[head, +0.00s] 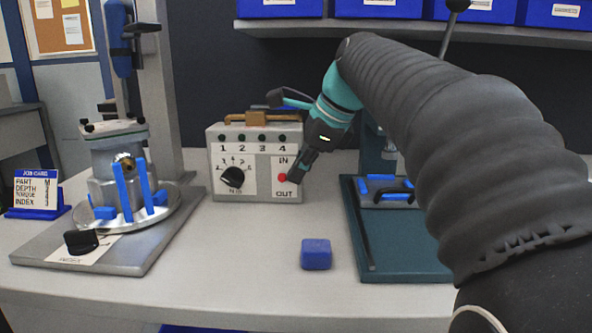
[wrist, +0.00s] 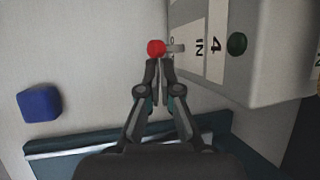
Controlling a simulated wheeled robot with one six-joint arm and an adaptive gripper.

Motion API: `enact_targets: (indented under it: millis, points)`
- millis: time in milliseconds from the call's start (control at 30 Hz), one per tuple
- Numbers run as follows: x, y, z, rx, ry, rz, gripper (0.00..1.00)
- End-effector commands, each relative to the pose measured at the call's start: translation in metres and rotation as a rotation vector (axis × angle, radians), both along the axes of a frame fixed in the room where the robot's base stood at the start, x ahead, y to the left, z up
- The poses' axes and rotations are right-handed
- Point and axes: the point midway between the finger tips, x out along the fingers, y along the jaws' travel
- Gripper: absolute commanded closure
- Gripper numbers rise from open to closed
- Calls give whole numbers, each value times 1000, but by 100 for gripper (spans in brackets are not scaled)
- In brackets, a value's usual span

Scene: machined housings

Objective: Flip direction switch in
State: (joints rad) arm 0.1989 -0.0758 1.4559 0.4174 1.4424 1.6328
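The direction switch (head: 282,177) is a red-tipped lever on the front of the grey control box (head: 214,160), between the IN and OUT labels and nearer OUT. In the wrist view its red knob (wrist: 156,47) and short pale shaft stick out from the panel. My gripper (head: 294,178) is at the right of the lever in the head view. In the wrist view my gripper (wrist: 159,64) has its narrow fingertips close together just below the knob, with nothing seen between them. Whether they touch the knob is unclear. Part of the OUT label is hidden in the wrist view.
A blue block (head: 316,254) lies on the table in front of the box. A teal fixture plate (head: 385,262) is at the right. A grey stand with a machined housing (head: 118,165) is at the left. A black dial (head: 232,177) is on the box.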

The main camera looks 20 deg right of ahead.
Motion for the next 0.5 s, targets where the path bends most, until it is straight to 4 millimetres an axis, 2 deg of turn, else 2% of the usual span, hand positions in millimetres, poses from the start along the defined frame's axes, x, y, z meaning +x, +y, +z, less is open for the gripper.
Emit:
enact_targets:
  millis: [133, 500]
  points:
    - [-4, -1, 14, 7, -8, 3, 100]
    - [-30, -32, 72, 2, -5, -8, 100]
